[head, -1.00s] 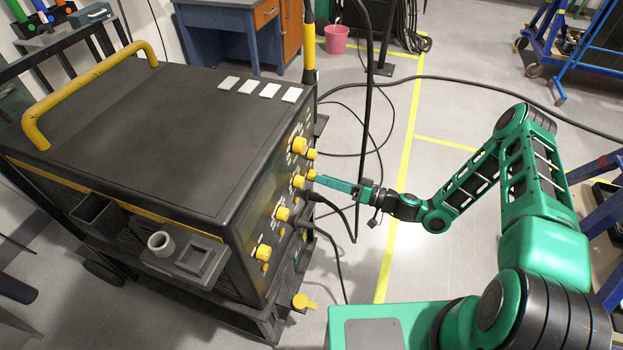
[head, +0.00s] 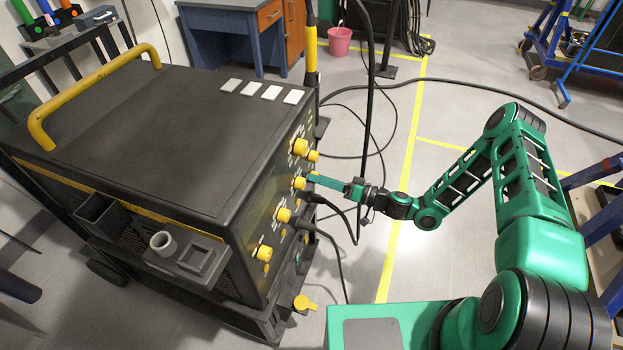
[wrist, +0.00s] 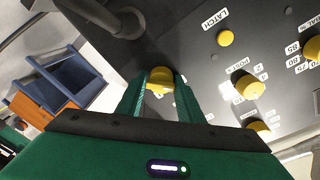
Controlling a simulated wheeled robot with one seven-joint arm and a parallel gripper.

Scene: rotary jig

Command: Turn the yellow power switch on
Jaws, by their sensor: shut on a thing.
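A black machine with a row of yellow knobs on its front panel (head: 262,225) stands at the left in the head view. My gripper (head: 309,176) reaches the panel from the right, at the upper part of the knob row. In the wrist view my gripper (wrist: 160,85) has its two green fingers on either side of a yellow switch (wrist: 160,76) and is shut on it. No label for this switch is readable, and the fingers hide its sides. In the head view the fingertips meet the panel among the yellow knobs, so its exact setting cannot be told.
Other yellow knobs (wrist: 249,87) sit close by on the panel, and a button (wrist: 225,38) is beside the LATCH label. Black cables (head: 330,240) hang from the panel below my gripper. A tall yellow-and-black post (head: 310,55) stands behind the machine.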

